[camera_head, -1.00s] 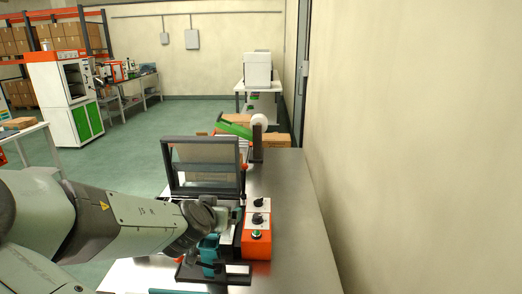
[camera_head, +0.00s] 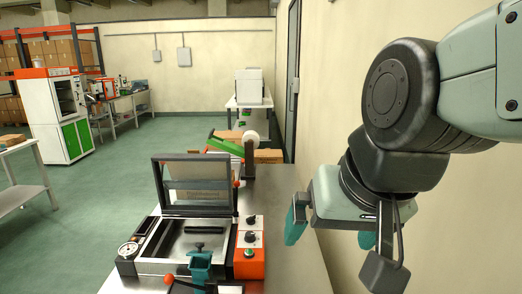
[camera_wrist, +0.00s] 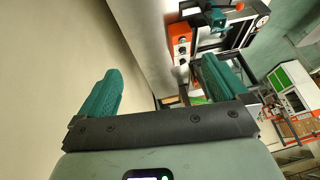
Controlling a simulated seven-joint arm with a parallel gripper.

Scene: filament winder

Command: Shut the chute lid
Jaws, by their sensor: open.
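A dark-framed lid (camera_head: 195,210) with a clear pane stands upright, open, at the back of a bench-top machine (camera_head: 150,262). The machine's shallow metal well is uncovered. A teal chute-like piece (camera_head: 200,266) stands at its front; I cannot tell whether it has a lid of its own. My gripper (camera_head: 329,245) is open and empty, to the right of the machine and apart from it. In the wrist view my gripper (camera_wrist: 158,68) shows two spread teal fingers, with the machine (camera_wrist: 222,42) beyond the right one.
An orange control box (camera_head: 250,262) with knobs is on the machine's right. A green arm with a white roll (camera_head: 249,140) stands behind the lid. The steel bench top (camera_head: 290,262) is clear right of the box. A plain wall is close on the right.

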